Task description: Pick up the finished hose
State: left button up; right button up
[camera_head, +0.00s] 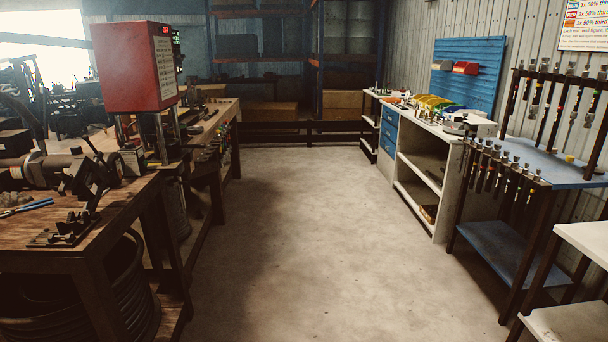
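Several short hoses with metal end fittings hang upright in a row along the front edge of a blue-topped rack (562,172) at the right. One of these hoses (490,176) is near the middle of the row. More hoses hang from the rack's upper bar, one of them a dark hose (537,97) with coloured bands. I cannot tell which one is the finished hose. Neither of my grippers is in view.
A wooden workbench (95,208) with a vise and blue-handled pliers (30,207) runs along the left. A red-topped machine (135,65) stands beyond it. A white bench (430,130) stands at the right. The concrete floor (300,230) between is clear.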

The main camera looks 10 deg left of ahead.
aim_at(212, 115)
jog(key=i+u, duration=0.3)
jog(key=i, duration=2)
jog(key=i+u, duration=0.2)
jog(key=i, duration=0.35)
jog(key=i+l+u, duration=0.2)
jog(key=i, duration=0.3)
jog(key=i+l+u, duration=0.15)
jog(key=i, duration=0.4)
jog(key=i+l+u, duration=0.2)
jog(key=i+l, duration=0.15)
jog(key=i, duration=0.15)
